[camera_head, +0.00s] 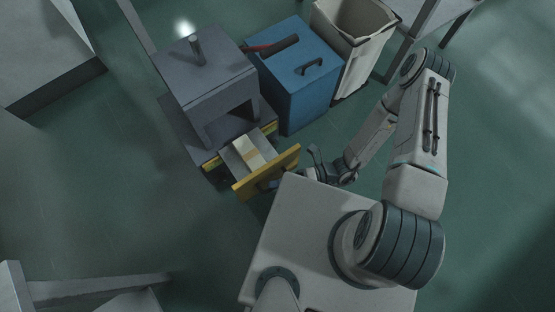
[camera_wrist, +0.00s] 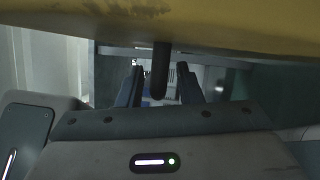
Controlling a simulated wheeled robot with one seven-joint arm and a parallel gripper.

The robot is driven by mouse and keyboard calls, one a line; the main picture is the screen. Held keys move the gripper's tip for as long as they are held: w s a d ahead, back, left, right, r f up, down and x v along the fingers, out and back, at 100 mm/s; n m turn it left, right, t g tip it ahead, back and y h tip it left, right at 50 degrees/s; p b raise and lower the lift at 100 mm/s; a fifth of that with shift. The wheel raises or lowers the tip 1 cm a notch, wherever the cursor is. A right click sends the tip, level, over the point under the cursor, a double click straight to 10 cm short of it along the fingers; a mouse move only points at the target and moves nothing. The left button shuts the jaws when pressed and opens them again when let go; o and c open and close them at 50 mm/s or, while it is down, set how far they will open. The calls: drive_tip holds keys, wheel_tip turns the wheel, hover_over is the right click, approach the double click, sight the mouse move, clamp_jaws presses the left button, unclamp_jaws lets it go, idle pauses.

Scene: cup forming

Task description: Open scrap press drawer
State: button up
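The scrap press (camera_head: 213,88) is a dark grey block with an arch-like opening at its front. Its drawer (camera_head: 267,173) has a yellow front and stands pulled out of the press, with a pale block (camera_head: 247,153) lying in it. In the wrist view the yellow drawer front (camera_wrist: 220,25) fills the top. A dark handle bar (camera_wrist: 160,72) hangs from it between my two fingers. My gripper (camera_wrist: 161,88) is open, with a gap visible on each side of the bar. In the head view my gripper is at the drawer front, mostly hidden.
A blue box (camera_head: 300,85) with a black handle stands right of the press, and a pale bin (camera_head: 350,45) stands beyond it. Grey tables (camera_head: 45,55) stand at the upper left and elsewhere along the edges. The green floor (camera_head: 110,190) left of the press is clear.

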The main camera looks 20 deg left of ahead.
drive_tip(key=p+v, duration=0.1)
drive_tip(key=v, duration=1.3)
drive_tip(key=w+d+r+n+t+h+p, duration=0.1)
drive_tip(key=w+d+r+n+h+p, duration=0.25)
drive_tip(key=r, duration=0.75)
drive_tip(key=w+d+r+n+t+h+p, duration=0.1)
drive_tip(key=w+r+n+h+p, duration=0.15)
drive_tip(key=r+n+p, duration=0.6)
drive_tip(key=w+d+r+n+t+h, duration=0.15)
drive_tip(key=r+n+h, duration=0.25)
drive_tip(key=r, duration=0.9)
drive_tip(key=s+d+r+n+t+h+p, duration=0.1)
drive_tip(key=d+r+n+t+h+p, duration=0.1)
drive_tip(key=r, duration=0.8)
drive_tip(key=s+d+r+n+t+h+p, duration=0.1)
drive_tip(key=r+n+t+p, duration=0.3)
drive_tip(key=r, duration=0.5)
drive_tip(key=d+r+n+t+h+p, duration=0.3)
drive_tip(key=r+n+p, duration=0.2)
drive_tip(key=r, duration=0.5)
drive_tip(key=shift+s+r, duration=0.3)
drive_tip(key=shift+s, duration=0.1)
